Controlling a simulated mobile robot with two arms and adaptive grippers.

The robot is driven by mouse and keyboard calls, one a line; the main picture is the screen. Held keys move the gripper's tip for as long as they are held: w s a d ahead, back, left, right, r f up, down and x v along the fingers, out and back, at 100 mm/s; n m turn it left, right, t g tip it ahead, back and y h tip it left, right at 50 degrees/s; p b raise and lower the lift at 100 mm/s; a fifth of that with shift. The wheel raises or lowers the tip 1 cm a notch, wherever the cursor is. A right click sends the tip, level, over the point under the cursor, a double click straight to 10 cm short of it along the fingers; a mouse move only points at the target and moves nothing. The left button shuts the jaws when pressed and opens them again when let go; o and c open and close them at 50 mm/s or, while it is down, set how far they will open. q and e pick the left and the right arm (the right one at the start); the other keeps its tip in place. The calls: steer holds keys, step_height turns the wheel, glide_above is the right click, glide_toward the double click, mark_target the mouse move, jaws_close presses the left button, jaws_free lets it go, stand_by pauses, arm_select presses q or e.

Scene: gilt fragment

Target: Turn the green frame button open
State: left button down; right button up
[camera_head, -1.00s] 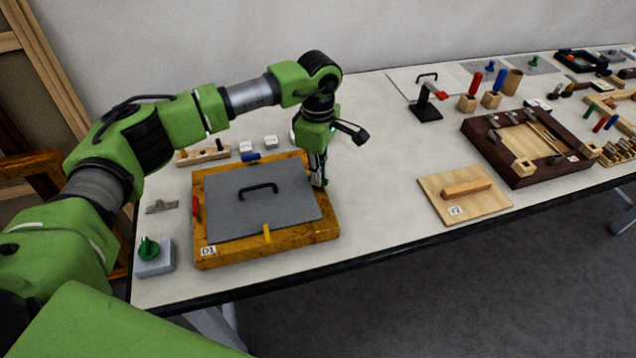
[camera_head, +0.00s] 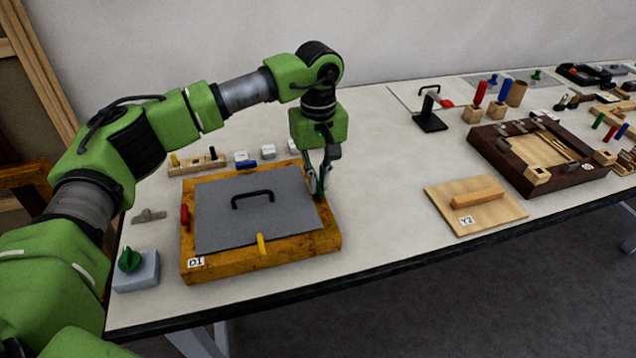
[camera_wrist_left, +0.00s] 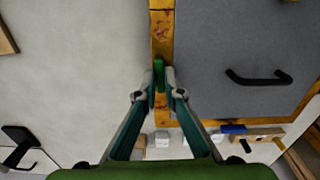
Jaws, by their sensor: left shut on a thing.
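The gilt frame (camera_head: 222,267), marked D1, lies on the table with a grey panel (camera_head: 215,220) and black handle (camera_head: 252,197) inside it. My left gripper (camera_head: 318,190) points down at the frame's right rail. In the left wrist view, its fingertips (camera_wrist_left: 160,92) are shut on the green button (camera_wrist_left: 159,72), one on each side. The button lies roughly lengthwise along the rail, apparently clear of the panel. In the head view the fingers mostly hide it. A yellow button (camera_head: 262,244) crosses the front rail. Red (camera_head: 185,216) and blue (camera_head: 246,165) buttons lie along their rails. My right gripper is not in view.
A grey box with a green knob (camera_head: 130,260) stands front left. A wooden rack (camera_head: 195,163) and small white blocks (camera_head: 241,157) lie behind the frame. A board marked Y2 (camera_head: 490,212) and a dark frame (camera_head: 485,150) are to the right. Table between is clear.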

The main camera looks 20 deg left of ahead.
mark_target(319, 185)
arm_select(q)
steer(key=shift+m, duration=0.5)
steer(key=c, duration=2.2)
jaws_free()
steer(key=shift+o, duration=0.2)
steer(key=shift+r, duration=0.1)
step_height(319, 185, up, 12)
